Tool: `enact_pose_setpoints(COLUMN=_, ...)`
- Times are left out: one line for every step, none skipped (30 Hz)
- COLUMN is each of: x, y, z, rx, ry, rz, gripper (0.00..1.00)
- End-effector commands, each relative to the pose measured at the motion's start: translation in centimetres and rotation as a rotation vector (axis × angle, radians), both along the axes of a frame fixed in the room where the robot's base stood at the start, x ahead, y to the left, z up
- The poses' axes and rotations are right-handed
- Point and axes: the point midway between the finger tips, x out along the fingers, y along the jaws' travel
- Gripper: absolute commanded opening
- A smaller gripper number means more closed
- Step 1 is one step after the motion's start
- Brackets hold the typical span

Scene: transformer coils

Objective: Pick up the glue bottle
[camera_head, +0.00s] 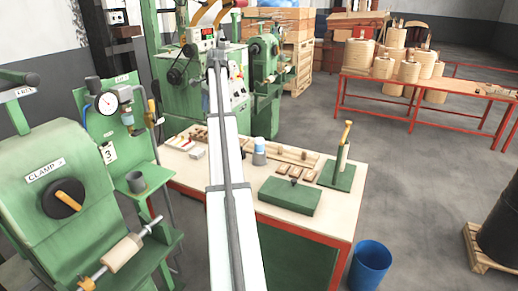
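A small bottle (259,152), white and blue-grey, stands upright on the cream-topped workbench (318,225), just right of my arm. It is the likeliest glue bottle, but its label is too small to read. My white and grey arm reaches up through the middle of the view, left of the bottle, and crosses in front of the bench. Nothing is seen touching the bottle.
Wooden strips and small blocks (293,155) lie beside the bottle. A green box (290,195) and a green stand with a yellow-topped post (343,155) are nearer and right. Green machines (65,190) crowd the left. A blue bin (369,265) stands on the floor.

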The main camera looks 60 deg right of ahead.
Motion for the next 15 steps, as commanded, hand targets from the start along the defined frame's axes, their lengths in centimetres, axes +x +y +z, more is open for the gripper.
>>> enact_pose_setpoints(x=-1.3, y=-4.3, z=-1.5, rx=-0.008, ry=0.027, rz=0.001, gripper=0.8)
enact_pose_setpoints(x=-2.2, y=-6.2, z=-2.5, rx=-0.014, ry=0.042, rz=0.007, gripper=0.8)
enact_pose_setpoints(x=-3.5, y=-8.6, z=-3.6, rx=-0.021, ry=0.062, rz=0.016, gripper=0.8)
enact_pose_setpoints(x=-4.4, y=-10.3, z=-4.5, rx=-0.025, ry=0.077, rz=0.024, gripper=0.8)
enact_pose_setpoints(x=-5.4, y=-11.8, z=-5.3, rx=-0.029, ry=0.091, rz=0.03, gripper=0.8)
enact_pose_setpoints(x=-6.6, y=-13.6, z=-6.3, rx=-0.033, ry=0.107, rz=0.04, gripper=0.8)
enact_pose_setpoints(x=-7.5, y=-14.9, z=-7.1, rx=-0.036, ry=0.119, rz=0.046, gripper=0.8)
enact_pose_setpoints(x=-8.2, y=-15.9, z=-7.7, rx=-0.037, ry=0.128, rz=0.051, gripper=0.8)
enact_pose_setpoints(x=-9.2, y=-17.2, z=-8.4, rx=-0.039, ry=0.14, rz=0.058, gripper=0.8)
enact_pose_setpoints(x=-9.8, y=-17.9, z=-8.9, rx=-0.04, ry=0.148, rz=0.063, gripper=0.8)
enact_pose_setpoints(x=-10.3, y=-18.5, z=-9.4, rx=-0.04, ry=0.154, rz=0.068, gripper=0.8)
enact_pose_setpoints(x=-10.8, y=-19.2, z=-9.8, rx=-0.041, ry=0.161, rz=0.073, gripper=0.8)
enact_pose_setpoints(x=-11.2, y=-19.5, z=-10.0, rx=-0.042, ry=0.166, rz=0.076, gripper=0.8)
enact_pose_setpoints(x=-11.5, y=-19.8, z=-10.2, rx=-0.042, ry=0.169, rz=0.077, gripper=0.8)
enact_pose_setpoints(x=-11.7, y=-20.0, z=-10.5, rx=-0.043, ry=0.172, rz=0.079, gripper=0.8)
